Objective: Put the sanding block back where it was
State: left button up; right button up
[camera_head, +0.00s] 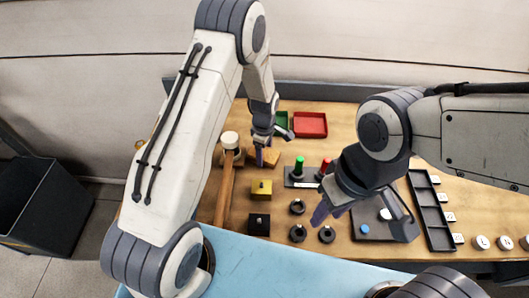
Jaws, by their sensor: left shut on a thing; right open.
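My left gripper (260,157) is low over the back left of the table, to the right of the mallet head. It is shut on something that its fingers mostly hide. A tan, wood-coloured piece (272,159) shows just beside the fingers. It may be the sanding block, but it is too small to tell, and I cannot see whether it touches the table. My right gripper (362,218) is open and empty above the front middle of the table, over the black rings and a dark plate.
A mallet (224,192) lies at the left. A yellow block (261,188) and black block (259,224) stand beside it. Green (281,122) and red (310,125) trays are at the back. Black rings (298,233), a peg stand (300,178) and a slotted black tray (432,212) crowd the rest.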

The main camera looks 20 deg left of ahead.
pick_arm(q)
jog(key=o, duration=1.2)
jog(key=shift+o, duration=0.2)
